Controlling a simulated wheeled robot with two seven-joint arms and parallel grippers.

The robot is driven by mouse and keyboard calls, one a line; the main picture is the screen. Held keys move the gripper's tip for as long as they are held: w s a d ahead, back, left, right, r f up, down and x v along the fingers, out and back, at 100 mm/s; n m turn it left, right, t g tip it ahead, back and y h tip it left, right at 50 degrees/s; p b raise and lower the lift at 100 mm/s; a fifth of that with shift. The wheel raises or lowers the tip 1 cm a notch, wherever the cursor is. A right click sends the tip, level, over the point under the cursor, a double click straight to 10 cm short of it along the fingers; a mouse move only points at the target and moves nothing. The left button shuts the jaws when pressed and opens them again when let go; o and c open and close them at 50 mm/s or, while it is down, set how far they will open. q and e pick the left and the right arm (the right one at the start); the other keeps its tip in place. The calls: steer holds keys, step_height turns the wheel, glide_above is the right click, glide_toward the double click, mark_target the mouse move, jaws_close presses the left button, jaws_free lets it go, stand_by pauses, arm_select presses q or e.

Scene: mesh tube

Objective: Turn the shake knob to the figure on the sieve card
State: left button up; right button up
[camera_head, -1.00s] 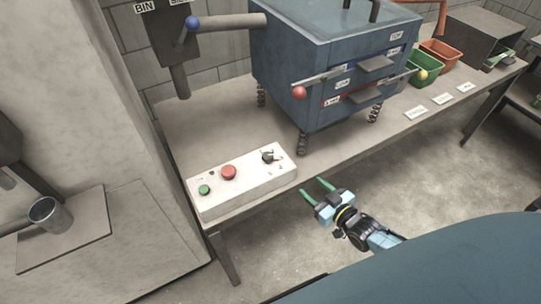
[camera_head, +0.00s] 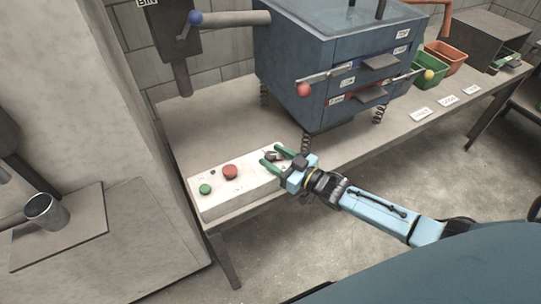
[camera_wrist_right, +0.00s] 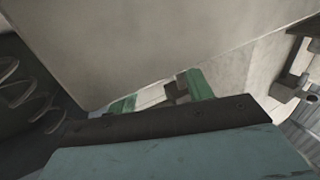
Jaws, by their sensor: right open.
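The shake knob (camera_head: 271,155) is a small dark knob on the right end of a white control box (camera_head: 215,207). My right gripper (camera_head: 275,158) is open, and its two green fingers reach over that end of the box, one on each side of the knob. In the right wrist view, a dark piece that looks like the knob (camera_wrist_right: 173,91) shows between the fingers. I cannot tell whether the fingers touch it. The knob's pointer and scale are too small to read. I cannot tell which label is the sieve card. My left gripper is out of view.
The box also carries a red button (camera_head: 230,171) and a green button (camera_head: 205,189). The blue sieve machine (camera_head: 300,75) stands on springs just behind my gripper. Small white cards (camera_head: 421,114) lie near the table edge. A metal cup (camera_head: 42,209) stands at left.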

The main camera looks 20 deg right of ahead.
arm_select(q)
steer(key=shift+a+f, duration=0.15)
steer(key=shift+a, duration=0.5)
arm_select(e)
steer(key=shift+x, duration=0.95)
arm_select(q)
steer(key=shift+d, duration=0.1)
arm_select(e)
steer(key=shift+c, duration=0.2)
steer(key=c, duration=0.9)
steer(key=shift+s+m+t+h+p, duration=0.1)
steer(key=shift+m+t+h+p, duration=0.3)
steer(key=shift+m+h+p, duration=0.25)
steer(key=shift+a+m+t+h+p, duration=0.1)
steer(key=shift+m+t+h+p, duration=0.3)
steer(key=shift+m+h, duration=0.6)
steer(key=shift+h, duration=0.85)
steer(key=m+h+p, duration=0.1)
steer(key=m+h, duration=0.2)
steer(key=h, duration=0.1)
steer(key=shift+t, duration=0.3)
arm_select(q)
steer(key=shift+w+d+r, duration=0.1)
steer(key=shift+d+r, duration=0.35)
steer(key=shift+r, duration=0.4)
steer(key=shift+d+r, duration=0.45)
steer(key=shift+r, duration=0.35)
arm_select(e)
steer(key=shift+m+h, duration=0.65)
steer(key=shift+h, duration=0.65)
